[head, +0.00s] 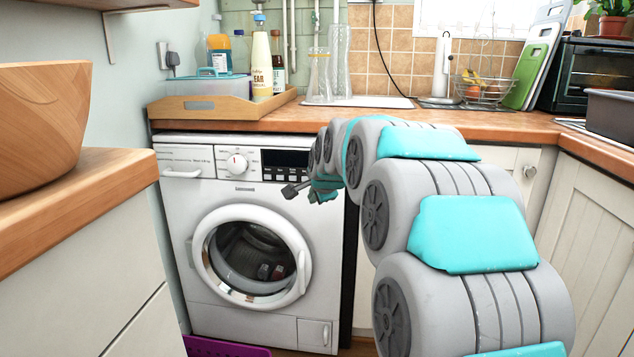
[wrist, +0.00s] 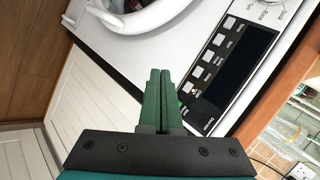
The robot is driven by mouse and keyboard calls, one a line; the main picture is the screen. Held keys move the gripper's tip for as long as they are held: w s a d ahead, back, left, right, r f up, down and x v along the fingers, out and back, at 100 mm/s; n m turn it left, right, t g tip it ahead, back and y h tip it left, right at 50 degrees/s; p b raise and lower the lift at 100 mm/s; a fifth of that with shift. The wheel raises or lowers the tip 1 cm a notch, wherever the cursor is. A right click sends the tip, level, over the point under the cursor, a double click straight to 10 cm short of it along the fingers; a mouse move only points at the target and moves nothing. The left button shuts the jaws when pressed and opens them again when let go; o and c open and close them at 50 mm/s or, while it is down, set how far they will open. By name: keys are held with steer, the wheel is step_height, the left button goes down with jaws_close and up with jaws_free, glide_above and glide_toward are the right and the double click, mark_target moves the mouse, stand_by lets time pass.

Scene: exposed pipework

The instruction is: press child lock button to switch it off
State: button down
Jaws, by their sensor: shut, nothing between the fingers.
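The white washing machine (head: 172,230) stands under the counter, with its round door closed. Its dark control panel (head: 285,160) has a row of small light buttons along one edge. In the wrist view the panel (wrist: 238,72) and several buttons (wrist: 207,57) show clearly. Their labels are too small to read, so I cannot tell which is the child lock. My gripper (head: 291,190) is in front of the machine, just below the panel. In the wrist view its shut, empty fingers (wrist: 160,72) lie beside the lower end of the button row and partly cover that area. Contact cannot be told.
A white knob (head: 236,163) sits left of the panel. The wooden counter (head: 480,124) runs above the machine, with a wooden tray (head: 214,108) on it. A nearer wooden counter (head: 75,205) with a bowl stands at the left. A purple basket (head: 225,347) lies on the floor.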

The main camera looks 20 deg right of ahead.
steer(key=shift+w, duration=0.1)
steer(key=w+d+p, duration=0.1)
steer(key=w+d, duration=0.4)
steer(key=w, duration=0.2)
steer(key=shift+p, duration=0.4)
steer(key=shift+w, duration=0.1)
stand_by(1.7)
steer(key=shift+w+d, duration=0.15)
steer(key=shift+w, duration=0.1)
steer(key=shift+w+d+p, duration=0.2)
steer(key=shift+w+p, duration=0.1)
stand_by(0.8)
stand_by(0.3)
steer(key=shift+s+a, duration=0.4)
steer(key=shift+s, duration=0.25)
